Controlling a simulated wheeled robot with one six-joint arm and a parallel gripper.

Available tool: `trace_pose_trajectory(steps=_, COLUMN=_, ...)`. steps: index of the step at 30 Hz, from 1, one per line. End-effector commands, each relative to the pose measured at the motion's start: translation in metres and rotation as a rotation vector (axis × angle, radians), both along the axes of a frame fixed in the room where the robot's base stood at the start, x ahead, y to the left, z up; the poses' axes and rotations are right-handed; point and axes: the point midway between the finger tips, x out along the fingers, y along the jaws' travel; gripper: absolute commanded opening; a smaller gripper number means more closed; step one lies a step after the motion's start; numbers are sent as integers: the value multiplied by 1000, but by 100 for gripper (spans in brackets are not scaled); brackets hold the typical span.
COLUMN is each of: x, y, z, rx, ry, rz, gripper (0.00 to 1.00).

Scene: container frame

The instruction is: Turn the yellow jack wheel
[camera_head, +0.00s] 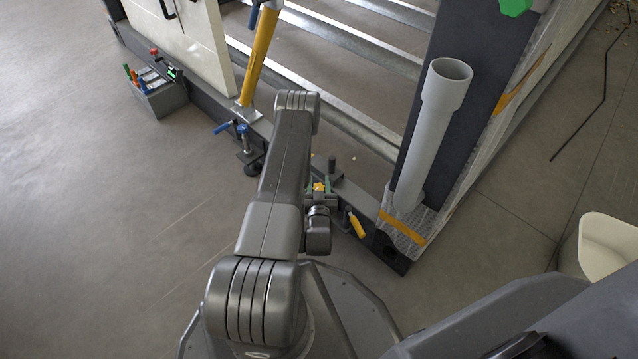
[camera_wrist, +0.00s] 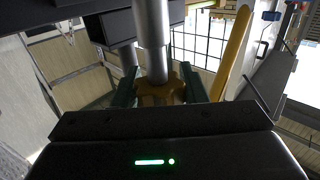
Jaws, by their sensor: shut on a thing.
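The yellow jack wheel (camera_wrist: 158,94) is a lobed knob around a grey metal post (camera_wrist: 152,30) in the wrist view. My gripper (camera_wrist: 160,84) has its green fingers on the wheel's left and right sides, shut on it. In the head view the wheel (camera_head: 318,187) is a small yellow patch low on the dark frame rail, beside my arm. My gripper (camera_head: 322,195) is there too, largely hidden by my wrist and forearm. The wheel's far side is hidden.
A yellow-handled tool (camera_head: 357,226) sits just right of the wheel. A grey pipe (camera_head: 425,130) rises from the frame corner. A blue-handled clamp (camera_head: 243,138) and a yellow post (camera_head: 259,55) stand left along the rail. A tool box (camera_head: 158,96) is farther left. Left floor is clear.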

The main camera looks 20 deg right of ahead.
Motion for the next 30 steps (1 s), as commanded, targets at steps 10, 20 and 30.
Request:
trace_pose_trajectory(steps=10, x=0, y=0, z=0, rx=0, ry=2, rz=6, gripper=16)
trace_pose_trajectory(steps=20, x=0, y=0, z=0, rx=-1, ry=1, rz=5, gripper=60)
trace_pose_trajectory(steps=30, x=7, y=-3, z=-1, rx=-1, ry=-1, rz=6, gripper=60)
